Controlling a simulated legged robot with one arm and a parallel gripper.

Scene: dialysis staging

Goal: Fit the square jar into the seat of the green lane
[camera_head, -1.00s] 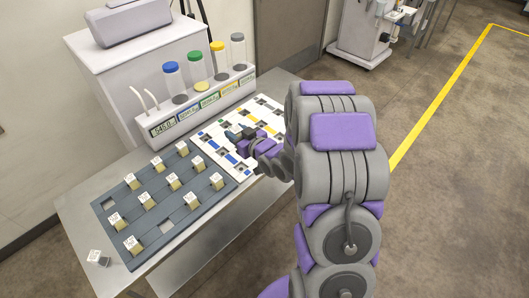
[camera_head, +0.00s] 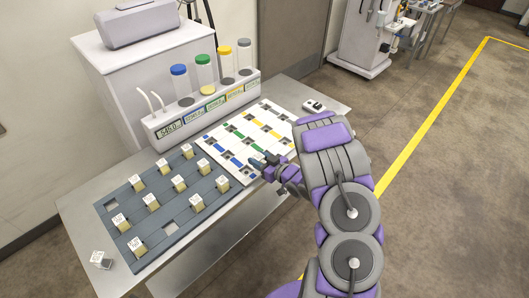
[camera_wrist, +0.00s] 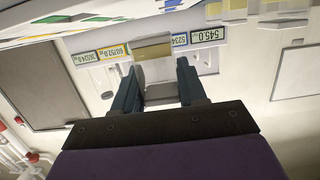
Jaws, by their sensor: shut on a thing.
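My gripper (camera_head: 262,160) is over the near edge of the white lane board (camera_head: 222,133), by the near end of the green lane (camera_head: 238,134). In the wrist view my gripper (camera_wrist: 158,68) has its two dark fingers on either side of a small jar with a tan part (camera_wrist: 153,48) and a paler part. The jar is held between the fingers. In the head view my gripper and arm hide the held jar and the near end of the lane. I cannot tell whether the jar touches a seat.
A blue-grey tray (camera_head: 187,217) with several tan jars and some empty pockets lies left of the board. A white console (camera_head: 165,137) with tubes and displays stands behind. A loose block (camera_head: 101,260) lies at front left, and a small device (camera_head: 313,106) at back right.

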